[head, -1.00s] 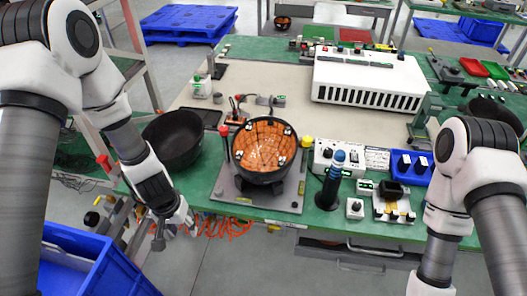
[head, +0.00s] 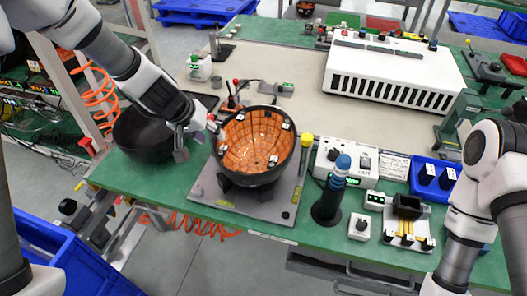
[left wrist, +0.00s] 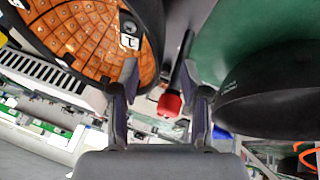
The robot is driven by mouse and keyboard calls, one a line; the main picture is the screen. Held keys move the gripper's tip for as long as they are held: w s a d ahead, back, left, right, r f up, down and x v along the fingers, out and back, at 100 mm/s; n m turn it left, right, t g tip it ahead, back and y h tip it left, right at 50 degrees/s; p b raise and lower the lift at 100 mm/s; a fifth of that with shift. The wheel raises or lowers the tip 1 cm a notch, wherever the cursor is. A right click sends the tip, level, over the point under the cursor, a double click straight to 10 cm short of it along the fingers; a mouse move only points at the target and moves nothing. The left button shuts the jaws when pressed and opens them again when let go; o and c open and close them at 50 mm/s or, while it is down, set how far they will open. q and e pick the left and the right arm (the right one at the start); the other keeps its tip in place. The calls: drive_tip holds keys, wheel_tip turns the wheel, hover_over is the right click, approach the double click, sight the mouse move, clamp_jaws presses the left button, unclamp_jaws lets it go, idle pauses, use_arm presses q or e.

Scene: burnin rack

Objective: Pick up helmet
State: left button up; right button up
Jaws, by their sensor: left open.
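A black upturned helmet-like shell with an orange tiled lining and small white-marked pads (head: 257,145) sits on a grey fixture plate (head: 245,203). A plain dark shell (head: 143,135) stands at its left; which one the task means is not certain. My left gripper (head: 198,141) is open between the two shells, one finger near the lined shell's left rim. In the left wrist view the lined shell (left wrist: 85,35) is beside the left finger, contact unclear. A red-tipped post (left wrist: 169,104) shows between the fingers. The dark shell (left wrist: 275,90) is at right. My right gripper is out of view.
A yellow-topped post (head: 306,141) rises right of the lined shell. A dark cylinder with a blue top (head: 330,190), a white control box (head: 347,160) and a blue tray (head: 433,180) stand further right. A large white vented unit (head: 395,75) stands behind. The beige mat's middle is clear.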

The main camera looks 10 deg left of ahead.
sight(229, 152)
use_arm(q)
drive_tip(key=b+x, duration=0.4)
drive_tip(key=x, duration=0.4)
drive_tip(key=shift+s, duration=0.1)
drive_tip(key=shift+d, duration=0.1)
drive_tip(key=shift+r, duration=0.1)
drive_tip(key=shift+c, duration=1)
clamp_jaws()
